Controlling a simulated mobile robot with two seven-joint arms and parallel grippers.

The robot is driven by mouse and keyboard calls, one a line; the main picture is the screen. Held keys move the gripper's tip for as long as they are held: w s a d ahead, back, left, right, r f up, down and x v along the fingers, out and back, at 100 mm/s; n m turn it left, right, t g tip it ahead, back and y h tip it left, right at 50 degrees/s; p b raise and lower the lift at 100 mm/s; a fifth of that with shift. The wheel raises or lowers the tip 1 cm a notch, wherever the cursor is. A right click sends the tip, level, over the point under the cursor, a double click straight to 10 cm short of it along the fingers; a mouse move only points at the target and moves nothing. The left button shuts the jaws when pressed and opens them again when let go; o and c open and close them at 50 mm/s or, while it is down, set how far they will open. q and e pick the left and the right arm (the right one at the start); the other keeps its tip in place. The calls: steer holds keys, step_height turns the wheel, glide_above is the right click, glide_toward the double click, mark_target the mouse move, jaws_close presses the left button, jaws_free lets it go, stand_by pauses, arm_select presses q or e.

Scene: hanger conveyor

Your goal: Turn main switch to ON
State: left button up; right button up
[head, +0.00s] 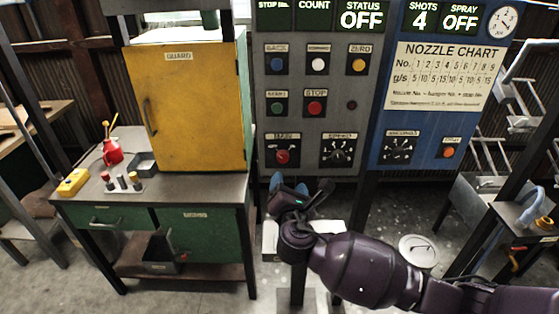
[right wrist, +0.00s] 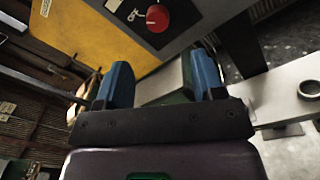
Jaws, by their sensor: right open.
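The status display (head: 361,19) reads OFF. My right gripper (head: 289,184) is just below the switch, apart from it, with blue fingers pointing up toward the panel. In the right wrist view the red knob (right wrist: 157,17) is beyond the fingers, near the top edge. The blue fingers there are spread wide with nothing between them (right wrist: 161,80). My left gripper is out of view.
A selector dial (head: 338,150) is right of the switch, with a red stop button (head: 315,108) above. A yellow guard cabinet (head: 190,105) stands left on a bench (head: 215,188). A blue panel (head: 385,129) with a nozzle chart adjoins on the right.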

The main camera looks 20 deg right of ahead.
mark_target(283, 159)
steer(key=x, duration=0.9)
steer(key=shift+a, duration=0.25)
steer(key=shift+x, duration=0.9)
steer(key=shift+c, duration=0.3)
